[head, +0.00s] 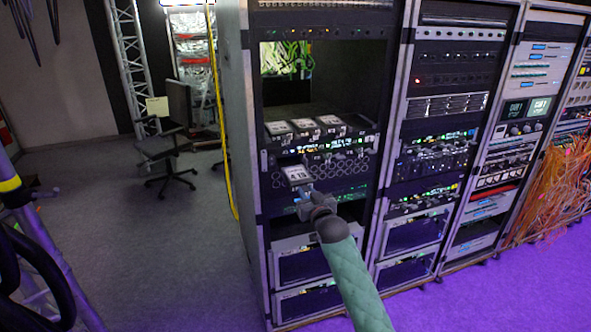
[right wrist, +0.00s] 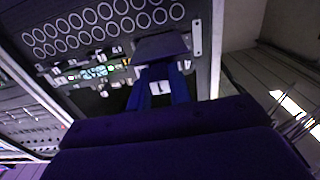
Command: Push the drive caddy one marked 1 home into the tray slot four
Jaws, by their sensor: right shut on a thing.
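My right gripper (head: 304,203) is shut on a drive caddy (head: 297,175) with a white label on its top. The print on the label is too small to read surely, so I cannot confirm the mark 1. The caddy is at the left front of the open rack, before the panel with round holes. In the right wrist view the caddy (right wrist: 161,47) is a dark flat block at the tips of the blue fingers (right wrist: 160,88). How far it sits in a slot is not clear, and I cannot tell the slot number. My left gripper is not in view.
Several white-labelled units (head: 303,125) lie in a row on a shelf above the caddy. The perforated panel (head: 340,170) is just behind it. More racks (head: 440,110) stand to the right, with orange cables (head: 555,195) beyond. Clear floor and a chair (head: 165,150) are on the left.

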